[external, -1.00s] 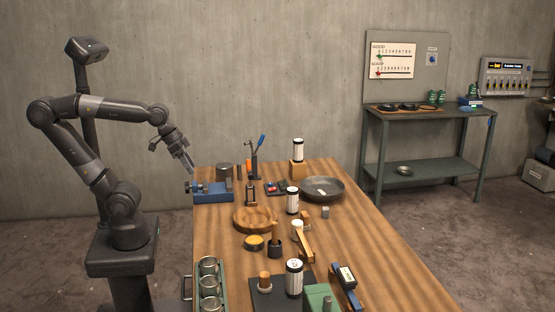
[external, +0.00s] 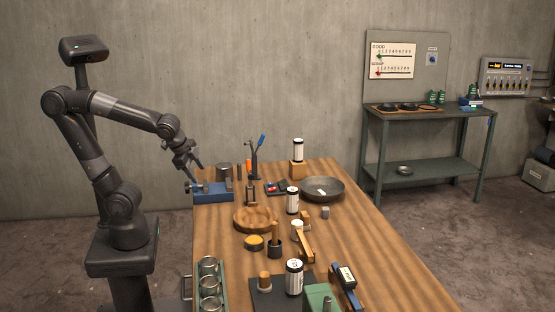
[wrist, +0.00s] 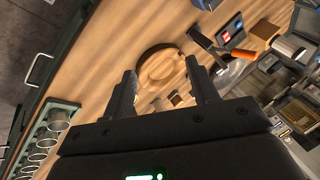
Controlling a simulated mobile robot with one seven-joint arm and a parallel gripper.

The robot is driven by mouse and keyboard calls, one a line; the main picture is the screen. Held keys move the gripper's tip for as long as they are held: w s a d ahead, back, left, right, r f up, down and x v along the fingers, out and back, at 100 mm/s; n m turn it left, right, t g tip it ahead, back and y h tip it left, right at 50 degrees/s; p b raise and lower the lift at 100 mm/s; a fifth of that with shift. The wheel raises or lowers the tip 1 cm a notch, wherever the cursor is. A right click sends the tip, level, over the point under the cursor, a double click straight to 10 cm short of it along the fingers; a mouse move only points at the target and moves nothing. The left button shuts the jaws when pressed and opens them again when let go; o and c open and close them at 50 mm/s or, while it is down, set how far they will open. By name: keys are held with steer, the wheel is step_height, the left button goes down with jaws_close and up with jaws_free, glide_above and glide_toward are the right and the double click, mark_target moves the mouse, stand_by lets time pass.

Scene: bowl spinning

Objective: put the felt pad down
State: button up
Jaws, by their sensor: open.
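My gripper (external: 196,163) is open, above the blue vise-like tool (external: 212,192) at the table's left edge. In the wrist view my gripper (wrist: 163,80) has its two dark fingers apart, with nothing seen between them. I cannot pick out the felt pad for certain in either view.
A dark metal bowl (external: 335,195) stands towards the back right of the wooden table (external: 360,265). A tool stand (external: 253,165) rises near the vise-like tool. White bottles (external: 292,203) stand mid-table.

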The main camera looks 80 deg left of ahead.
steer(key=w+d+f+m+y, duration=0.1)
steer(key=w+d+m+y, duration=0.15)
steer(key=w+m, duration=0.25)
steer(key=m+t+h, duration=0.8)
steer(key=m, duration=2)
glide_above(270, 286)
steer(key=s+a, duration=0.2)
steer(key=s, duration=0.8)
steer(key=f, duration=1.1)
steer(key=shift+w+a+f, duration=0.15)
steer(key=shift+w+f, duration=0.1)
steer(key=shift+f, duration=0.1)
steer(key=x, duration=1)
steer(key=shift+w, duration=0.35)
steer(key=c, duration=1.1)
steer(key=shift+c, duration=0.2)
